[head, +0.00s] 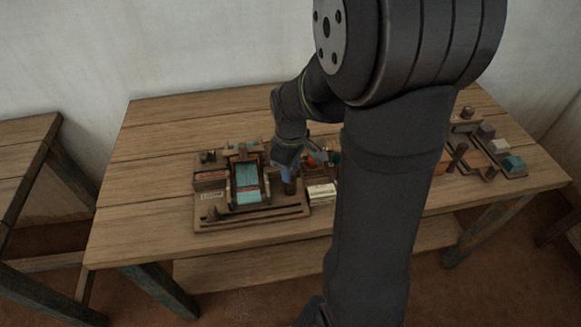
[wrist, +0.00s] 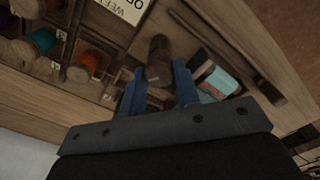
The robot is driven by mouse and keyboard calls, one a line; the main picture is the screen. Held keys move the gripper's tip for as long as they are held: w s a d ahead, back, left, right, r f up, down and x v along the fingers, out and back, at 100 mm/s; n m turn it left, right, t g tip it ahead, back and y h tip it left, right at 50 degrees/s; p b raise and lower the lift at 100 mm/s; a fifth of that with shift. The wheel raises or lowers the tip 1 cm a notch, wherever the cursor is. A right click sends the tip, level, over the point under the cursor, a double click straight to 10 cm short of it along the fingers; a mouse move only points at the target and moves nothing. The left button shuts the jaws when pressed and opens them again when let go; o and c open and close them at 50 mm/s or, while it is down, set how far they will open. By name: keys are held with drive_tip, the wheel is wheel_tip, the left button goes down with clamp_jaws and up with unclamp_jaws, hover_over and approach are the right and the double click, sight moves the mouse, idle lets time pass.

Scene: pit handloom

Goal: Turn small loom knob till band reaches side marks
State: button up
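The small loom (head: 267,213) sits on the wooden table, with a teal band (head: 247,180) running down its middle. The band shows in part in the wrist view (wrist: 219,83). A dark brown round knob (head: 291,187) stands at the loom's right side. It also shows in the wrist view (wrist: 160,55). My gripper (head: 287,174) is pointed down at the knob. In the wrist view its two blue fingers (wrist: 159,72) lie either side of the knob's near end; I cannot tell whether they touch it. The side marks are too small to make out.
A cream label card (head: 321,192) lies right of the knob. Spools, orange (wrist: 88,62) and teal (wrist: 40,42), stand in a compartment tray close to my gripper. Small blocks (head: 498,146) sit at the table's right. The table (head: 140,225) is clear at the left.

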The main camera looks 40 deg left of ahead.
drive_tip(key=shift+c, duration=0.5)
drive_tip(key=shift+m, duration=0.4)
drive_tip(key=m, duration=0.2)
drive_tip(key=shift+m, duration=2.6)
drive_tip(key=o, duration=1)
drive_tip(key=shift+c, duration=0.2)
drive_tip(key=shift+r, duration=0.15)
